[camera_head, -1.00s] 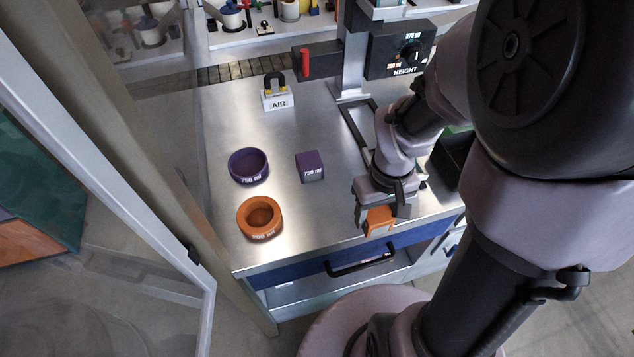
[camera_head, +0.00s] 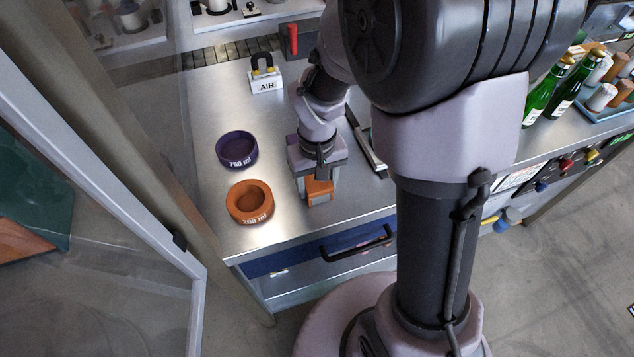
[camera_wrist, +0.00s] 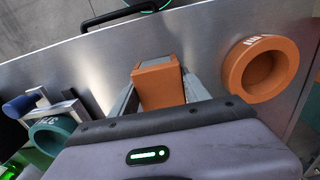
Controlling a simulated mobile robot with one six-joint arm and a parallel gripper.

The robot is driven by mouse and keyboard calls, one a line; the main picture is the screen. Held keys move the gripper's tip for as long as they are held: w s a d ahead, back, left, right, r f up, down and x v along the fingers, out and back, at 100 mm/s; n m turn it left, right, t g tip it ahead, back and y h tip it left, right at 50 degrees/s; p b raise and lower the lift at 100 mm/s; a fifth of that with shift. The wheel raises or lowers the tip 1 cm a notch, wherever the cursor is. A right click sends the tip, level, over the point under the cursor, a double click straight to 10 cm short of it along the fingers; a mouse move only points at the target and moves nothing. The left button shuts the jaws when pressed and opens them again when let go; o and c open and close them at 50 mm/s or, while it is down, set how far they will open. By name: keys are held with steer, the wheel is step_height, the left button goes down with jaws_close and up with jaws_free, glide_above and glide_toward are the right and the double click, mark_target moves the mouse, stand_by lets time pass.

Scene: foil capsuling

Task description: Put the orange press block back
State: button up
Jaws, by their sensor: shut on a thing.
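The orange press block (camera_head: 319,190) is held between the fingers of my gripper (camera_head: 316,188), over the steel table near its front edge. In the wrist view the orange block (camera_wrist: 158,84) sits between the two fingers. I cannot tell whether its underside touches the table. An orange ring (camera_head: 250,202) marked with a ml label lies to the left of the gripper. It also shows in the wrist view (camera_wrist: 235,72), to the right of the block.
A purple 750 ml ring (camera_head: 237,149) lies behind the orange ring. A white AIR block (camera_head: 266,80) stands farther back. In the wrist view a teal ring (camera_wrist: 50,136) is at the left. Green bottles (camera_head: 548,90) stand at the right.

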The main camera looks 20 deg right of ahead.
steer(key=o, duration=1.5)
steer(key=shift+f, duration=0.1)
steer(key=shift+c, duration=0.2)
step_height(320, 180, up, 12)
steer(key=p, duration=0.5)
steer(key=s+a+r+m+t+y, duration=0.1)
steer(key=s+a+r+m+t, duration=0.1)
steer(key=s+r, duration=0.4)
steer(key=s+a+r+m+t+y, duration=0.1)
steer(key=s+a+r+m+t, duration=0.1)
steer(key=s+r, duration=0.4)
steer(key=shift+s+r+t, duration=0.25)
steer(key=shift+s+t, duration=0.15)
steer(key=shift+t, duration=0.5)
step_height(320, 180, down, 9)
steer(key=b, duration=0.9)
steer(key=shift+f+b, duration=0.15)
steer(key=shift+b, duration=0.15)
